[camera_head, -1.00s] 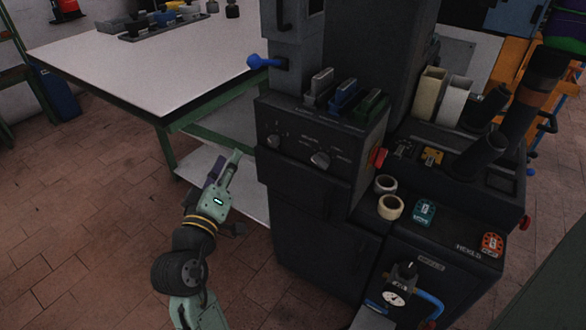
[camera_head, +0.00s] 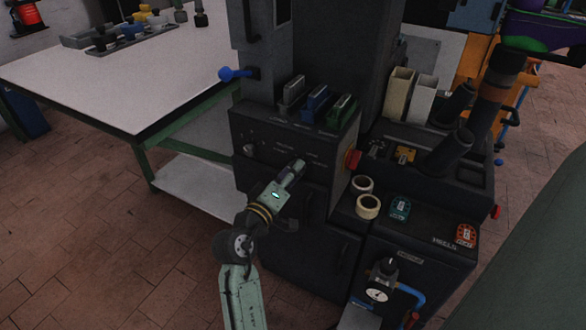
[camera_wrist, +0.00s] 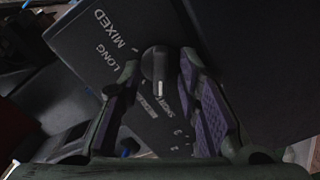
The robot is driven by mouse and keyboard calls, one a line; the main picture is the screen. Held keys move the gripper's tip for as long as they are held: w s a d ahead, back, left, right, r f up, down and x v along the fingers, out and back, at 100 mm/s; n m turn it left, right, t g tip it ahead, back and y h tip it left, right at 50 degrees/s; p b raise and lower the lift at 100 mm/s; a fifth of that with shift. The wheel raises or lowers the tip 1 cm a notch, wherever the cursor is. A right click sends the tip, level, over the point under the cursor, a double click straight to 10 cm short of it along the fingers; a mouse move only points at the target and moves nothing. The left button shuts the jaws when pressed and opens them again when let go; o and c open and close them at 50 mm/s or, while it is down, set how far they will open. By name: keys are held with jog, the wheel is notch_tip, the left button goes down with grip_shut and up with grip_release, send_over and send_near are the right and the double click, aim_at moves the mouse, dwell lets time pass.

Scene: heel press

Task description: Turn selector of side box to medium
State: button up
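The selector, a black round knob with a white mark (camera_wrist: 158,64), shows in the wrist view on a dark panel (camera_wrist: 108,38). White words stand around it; LONG and MIXED are readable, SHORT is partly so. The white mark points down the picture, near the small lettering. My gripper (camera_wrist: 159,62) is open, its purple-padded fingers on either side of the knob, with narrow gaps. In the head view my gripper (camera_head: 298,166) is at the right part of the dark box's front panel (camera_head: 270,135) and hides this knob.
A second knob (camera_head: 250,149) is on the panel's left. Colored blocks (camera_head: 316,100) stand on the box top. A red button (camera_head: 353,159) sticks out at its right, near two tape rolls (camera_head: 367,206). A white table (camera_head: 90,85) is at left.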

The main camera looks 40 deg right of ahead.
jog(key=shift+w+d, duration=0.1)
jog(key=shift+d, duration=0.15)
jog(key=shift+c, duration=0.6)
grip_shut()
